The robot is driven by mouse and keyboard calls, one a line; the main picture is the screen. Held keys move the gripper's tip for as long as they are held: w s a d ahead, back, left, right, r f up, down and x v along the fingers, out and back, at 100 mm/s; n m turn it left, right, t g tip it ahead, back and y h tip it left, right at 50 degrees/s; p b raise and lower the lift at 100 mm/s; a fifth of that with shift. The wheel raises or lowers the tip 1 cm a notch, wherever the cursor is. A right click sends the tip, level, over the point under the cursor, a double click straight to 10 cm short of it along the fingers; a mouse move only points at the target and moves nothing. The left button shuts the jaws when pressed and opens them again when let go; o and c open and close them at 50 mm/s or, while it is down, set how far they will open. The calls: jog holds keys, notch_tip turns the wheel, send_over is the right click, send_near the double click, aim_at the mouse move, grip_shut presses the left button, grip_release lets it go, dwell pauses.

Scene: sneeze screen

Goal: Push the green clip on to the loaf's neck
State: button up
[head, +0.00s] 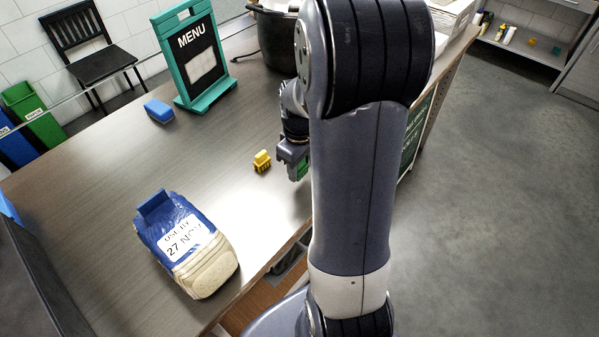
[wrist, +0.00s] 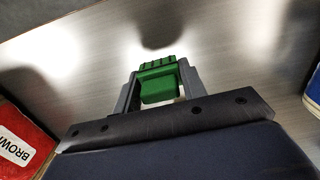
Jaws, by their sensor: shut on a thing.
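The green clip (wrist: 158,82) is held between the two fingers of my gripper (wrist: 160,90) in the wrist view. In the head view my gripper (head: 295,165) is near the counter's front edge, partly behind my arm, with a little of the green clip (head: 303,170) showing. The loaf (head: 187,243), in a blue and clear bag with a "USE BY 27 NOV" label, lies on the counter to the left and nearer the camera. Its neck (head: 155,207) looks like the blue upright end at its far left. My gripper is apart from the loaf.
A yellow clip-like piece (head: 262,161) stands just left of my gripper. A blue block (head: 158,111), a green menu stand (head: 205,95) and a dark pot (head: 272,40) are farther back. A red "BROWN" pack (wrist: 18,145) shows in the wrist view. The counter (head: 85,180) is clear left of the loaf.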

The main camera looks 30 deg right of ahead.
aim_at(299, 184)
jog(key=shift+f, duration=1.8)
jog(key=shift+f, duration=0.2)
jog(key=o, duration=0.9)
jog(key=shift+o, duration=0.2)
jog(key=shift+r, duration=0.15)
notch_tip(299, 184, up, 11)
jog(key=shift+w+d+f+b, duration=0.1)
jog(key=shift+d+f+b, duration=0.1)
jog(key=shift+b, duration=0.4)
